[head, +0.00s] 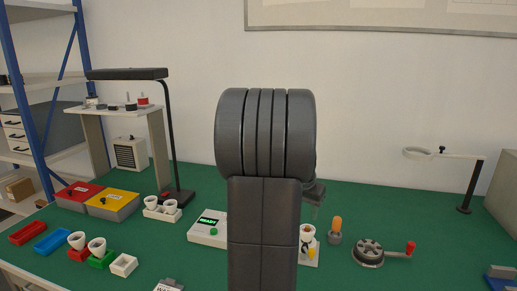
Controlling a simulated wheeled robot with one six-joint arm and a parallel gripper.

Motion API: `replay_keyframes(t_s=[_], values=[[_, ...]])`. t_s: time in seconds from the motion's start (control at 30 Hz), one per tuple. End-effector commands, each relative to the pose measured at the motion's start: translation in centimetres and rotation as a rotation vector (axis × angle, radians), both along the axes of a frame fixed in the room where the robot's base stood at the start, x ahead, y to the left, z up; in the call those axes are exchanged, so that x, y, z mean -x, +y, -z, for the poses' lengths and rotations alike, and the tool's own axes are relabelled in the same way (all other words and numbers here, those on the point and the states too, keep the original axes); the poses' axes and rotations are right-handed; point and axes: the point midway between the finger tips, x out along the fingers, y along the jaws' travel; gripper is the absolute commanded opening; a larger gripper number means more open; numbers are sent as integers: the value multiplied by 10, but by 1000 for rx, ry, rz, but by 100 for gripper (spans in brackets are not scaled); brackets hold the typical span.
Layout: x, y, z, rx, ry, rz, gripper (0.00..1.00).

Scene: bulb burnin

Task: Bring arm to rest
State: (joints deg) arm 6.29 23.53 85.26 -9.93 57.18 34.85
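My arm stands upright in the middle of the head view, its thick dark links covering the centre of the bench. A small dark part, which looks like my gripper (314,197), juts out from behind the arm on its right side, above the green bench top (375,215). Most of it is hidden by the arm. I cannot see its fingertips or whether anything is between them.
A tester with a lit green display (209,222) stands left of my arm. Right of it are an orange-topped piece (336,229) and a red-handled crank (369,253). Red and yellow boxes (112,205), small trays and white bulbs (97,244) fill the left. A lamp (167,120) rises behind.

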Motion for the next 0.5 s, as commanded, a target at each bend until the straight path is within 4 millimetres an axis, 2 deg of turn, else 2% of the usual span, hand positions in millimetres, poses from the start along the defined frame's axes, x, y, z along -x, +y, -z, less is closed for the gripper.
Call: replay_keyframes(t_s=[0.03,0.2,0.5], values=[[-2,-2,11,0,5,1,38],[-8,-7,37,0,4,1,38],[-13,-10,56,1,1,0,38]])
